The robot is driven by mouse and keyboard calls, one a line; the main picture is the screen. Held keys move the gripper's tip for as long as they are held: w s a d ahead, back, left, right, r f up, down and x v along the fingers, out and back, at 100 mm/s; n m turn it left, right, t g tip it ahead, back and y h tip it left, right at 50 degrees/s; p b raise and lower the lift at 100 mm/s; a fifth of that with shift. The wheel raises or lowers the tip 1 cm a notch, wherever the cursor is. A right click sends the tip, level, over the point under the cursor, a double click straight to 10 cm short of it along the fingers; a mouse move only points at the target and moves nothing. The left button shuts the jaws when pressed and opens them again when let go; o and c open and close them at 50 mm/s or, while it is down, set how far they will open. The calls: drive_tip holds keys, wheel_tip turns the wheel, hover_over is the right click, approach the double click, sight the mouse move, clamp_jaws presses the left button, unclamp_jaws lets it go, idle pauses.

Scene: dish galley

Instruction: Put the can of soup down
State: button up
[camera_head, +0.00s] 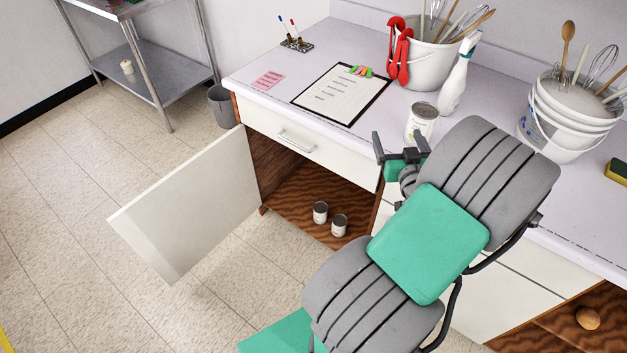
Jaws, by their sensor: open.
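A can with a pale label and a metal lid (421,118) stands upright on the white counter (300,75), near its front edge. My gripper (400,147) is open at the counter's front edge, just in front of the can. Its right finger overlaps the can's lower part in the picture; I cannot tell whether they touch. Nothing shows between the fingers. Two similar cans, one (320,212) left of the other (339,225), stand on the wooden floor of the open cabinet below. My arm hides part of the counter front.
The cabinet door (190,208) stands open to the left. On the counter are a clipboard (342,98), a white spray bottle (453,88), a utensil bucket (430,66) and stacked tubs (565,125). A steel table (165,78) and grey bin (222,106) stand left. Floor before the door is clear.

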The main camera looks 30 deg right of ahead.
drive_tip(key=w+a+f+n+g+y, duration=0.15)
drive_tip(key=w+a+n+y, duration=0.3)
drive_tip(key=a, duration=0.65)
drive_tip(key=w+a+f+n+g+y, duration=0.1)
drive_tip(key=w+a+n+g+y, duration=0.3)
drive_tip(key=a, duration=0.7)
drive_tip(key=s+a+r+m+g, duration=0.3)
drive_tip(key=s+a+g, duration=0.3)
drive_tip(key=s+a, duration=0.6)
drive_tip(key=shift+s+a+r+h, duration=0.15)
drive_tip(key=shift+a+r+h, duration=0.2)
drive_tip(key=shift+a+r, duration=0.4)
drive_tip(key=shift+f, duration=0.1)
drive_tip(key=shift+c, duration=0.6)
